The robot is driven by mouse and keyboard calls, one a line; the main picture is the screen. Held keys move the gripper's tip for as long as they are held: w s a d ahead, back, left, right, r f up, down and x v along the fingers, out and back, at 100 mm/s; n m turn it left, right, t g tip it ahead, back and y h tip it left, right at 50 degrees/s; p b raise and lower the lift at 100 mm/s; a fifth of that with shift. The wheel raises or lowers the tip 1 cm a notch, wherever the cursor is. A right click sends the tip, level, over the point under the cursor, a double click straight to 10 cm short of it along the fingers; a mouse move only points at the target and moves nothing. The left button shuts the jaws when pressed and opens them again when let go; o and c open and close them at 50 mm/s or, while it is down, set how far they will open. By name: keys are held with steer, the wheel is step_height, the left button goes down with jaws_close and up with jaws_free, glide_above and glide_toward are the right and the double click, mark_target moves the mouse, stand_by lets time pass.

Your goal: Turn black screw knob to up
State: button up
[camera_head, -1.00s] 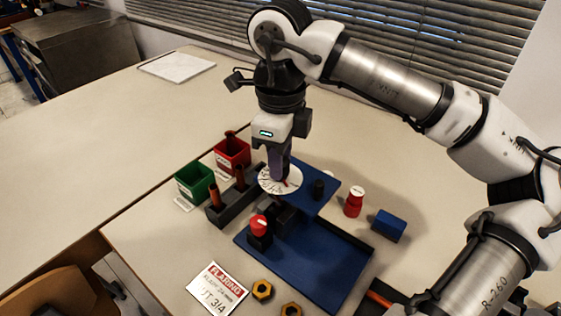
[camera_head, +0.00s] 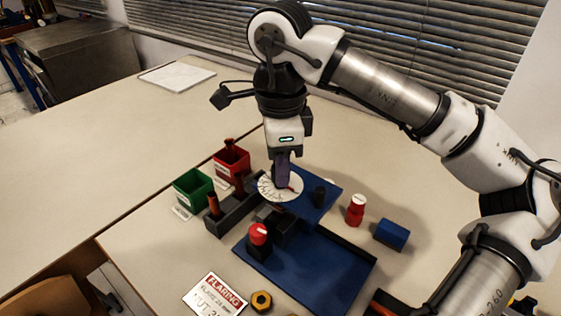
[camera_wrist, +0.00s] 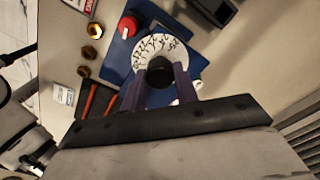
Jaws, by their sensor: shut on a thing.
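A round white dial (camera_head: 268,187) with black markings sits on a raised blue plate (camera_head: 316,206). It also shows in the wrist view (camera_wrist: 143,50). A black round knob (camera_wrist: 160,72) stands over the dial in the wrist view, between my two purple fingers. My gripper (camera_head: 281,185) points down onto the dial and is shut on this knob. In the head view the fingers hide the knob. The knob's pointing direction cannot be read.
A red knob (camera_head: 258,233) stands on a black block at the front. Red (camera_head: 231,163) and green (camera_head: 192,190) bins are at left. A red-and-white bottle (camera_head: 355,210) and blue block (camera_head: 391,235) are at right.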

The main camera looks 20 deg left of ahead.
steer(key=o, duration=1)
steer(key=shift+c, duration=0.2)
steer(key=shift+r, duration=0.1)
step_height(320, 180, up, 14)
steer(key=p, duration=0.1)
